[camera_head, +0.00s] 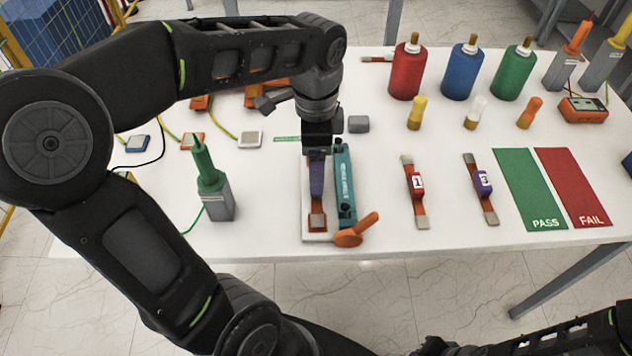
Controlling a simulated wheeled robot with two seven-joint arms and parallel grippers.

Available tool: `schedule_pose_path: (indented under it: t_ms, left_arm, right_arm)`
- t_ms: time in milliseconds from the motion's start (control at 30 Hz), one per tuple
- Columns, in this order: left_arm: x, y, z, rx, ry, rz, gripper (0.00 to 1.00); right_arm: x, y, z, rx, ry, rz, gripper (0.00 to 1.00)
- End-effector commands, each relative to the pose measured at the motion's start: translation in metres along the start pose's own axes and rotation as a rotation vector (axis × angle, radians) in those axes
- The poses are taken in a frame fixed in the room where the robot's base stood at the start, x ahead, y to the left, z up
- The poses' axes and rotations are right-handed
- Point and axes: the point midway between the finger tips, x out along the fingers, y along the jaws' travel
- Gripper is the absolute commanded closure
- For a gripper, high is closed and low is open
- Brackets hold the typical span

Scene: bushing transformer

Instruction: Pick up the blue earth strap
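A copper strap with a blue-violet sleeve (317,180) lies in a pale fixture (317,238) near the front of the table, its copper end toward me. Its far end and any number are hidden by my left gripper (317,152). That gripper points down over the strap's far part; I cannot tell whether its fingers touch the strap or are closed. Another copper strap with a violet sleeve marked 3 (483,183) lies to the right. A red-sleeved strap marked 1 (415,184) lies between them. My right gripper is not in view.
A teal bar tool with an orange handle (345,185) stands close right of the gripper. A green probe on a grey block (213,190) stands left. Green and red mats (531,187) lie right. Red, blue and green bottles (462,70) stand behind.

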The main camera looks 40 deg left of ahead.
Motion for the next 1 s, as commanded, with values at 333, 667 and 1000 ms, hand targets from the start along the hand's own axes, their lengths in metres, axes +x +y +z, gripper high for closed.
schedule_pose_path:
  t_ms: [333, 667, 1000]
  left_arm:
    - [0.030, -0.004, 0.000, 0.000, -0.003, 0.003, 0.24]
    - [0.052, -0.004, 0.000, -0.001, 0.000, 0.000, 0.24]
    - [0.052, -0.004, -0.001, 0.000, 0.001, -0.001, 0.24]
  right_arm:
    - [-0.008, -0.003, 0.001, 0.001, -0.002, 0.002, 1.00]
    - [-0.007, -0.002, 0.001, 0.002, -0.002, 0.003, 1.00]
    - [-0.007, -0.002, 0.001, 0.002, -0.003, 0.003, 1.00]
